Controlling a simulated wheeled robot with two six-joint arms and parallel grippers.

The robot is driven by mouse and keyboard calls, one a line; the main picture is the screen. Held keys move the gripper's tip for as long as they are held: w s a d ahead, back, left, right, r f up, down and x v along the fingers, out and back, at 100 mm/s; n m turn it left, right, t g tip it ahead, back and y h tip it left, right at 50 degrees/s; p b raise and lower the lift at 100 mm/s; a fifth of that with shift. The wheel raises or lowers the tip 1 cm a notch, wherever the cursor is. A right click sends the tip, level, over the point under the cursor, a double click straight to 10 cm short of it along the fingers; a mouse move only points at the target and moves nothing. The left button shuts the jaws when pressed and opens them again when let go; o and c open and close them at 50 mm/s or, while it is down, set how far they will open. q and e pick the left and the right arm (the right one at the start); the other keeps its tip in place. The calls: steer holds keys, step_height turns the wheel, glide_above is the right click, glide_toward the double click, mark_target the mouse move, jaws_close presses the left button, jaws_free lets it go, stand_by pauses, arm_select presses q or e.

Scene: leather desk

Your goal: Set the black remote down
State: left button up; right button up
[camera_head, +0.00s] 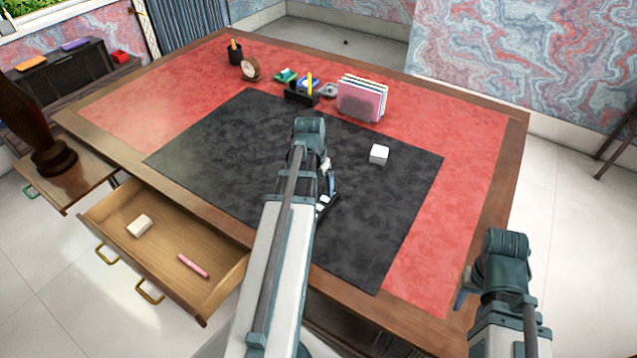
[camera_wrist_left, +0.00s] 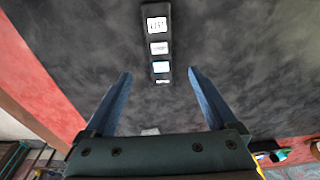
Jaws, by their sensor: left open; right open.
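The black remote (camera_wrist_left: 158,42) shows in the left wrist view as a narrow dark bar with several white and pale-blue patches. It appears to lie on the dark desk mat (camera_wrist_left: 260,60). Its near end is between the tips of my left gripper (camera_wrist_left: 160,74), which is open with a gap on both sides of the remote. In the head view, my left gripper (camera_head: 328,187) is low over the mat, partly hidden by my arm. Part of the remote (camera_head: 323,203) shows beside it. My right gripper (camera_head: 461,298) is open near the desk's front right edge, mostly hidden by its arm.
A white block (camera_head: 379,155) sits on the mat to the right. A letter holder (camera_head: 361,99), a clock (camera_head: 250,70) and a pen cup (camera_head: 235,52) stand at the back. An open drawer (camera_head: 165,250) holds an eraser (camera_head: 139,226) and a pink stick (camera_head: 193,266). The mat's left half is clear.

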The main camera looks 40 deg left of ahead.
arm_select(q)
steer(key=shift+s+r+p, duration=0.15)
steer(key=shift+r+p, duration=0.25)
steer(key=shift+r, duration=0.5)
steer(key=d+m+g, duration=0.1)
steer(key=d+m, duration=0.1)
steer(key=d, duration=1.6)
steer(key=s+d+m, duration=0.1)
steer(key=s+d, duration=0.2)
steer(key=d, duration=0.6)
steer(key=s+d+m+g+y, duration=0.1)
steer(key=s+d, duration=0.3)
steer(key=d, duration=0.6)
steer(key=shift+d+m, duration=0.3)
steer(key=shift+m, duration=0.2)
steer(key=shift+s, duration=0.1)
steer(key=shift+c, duration=0.2)
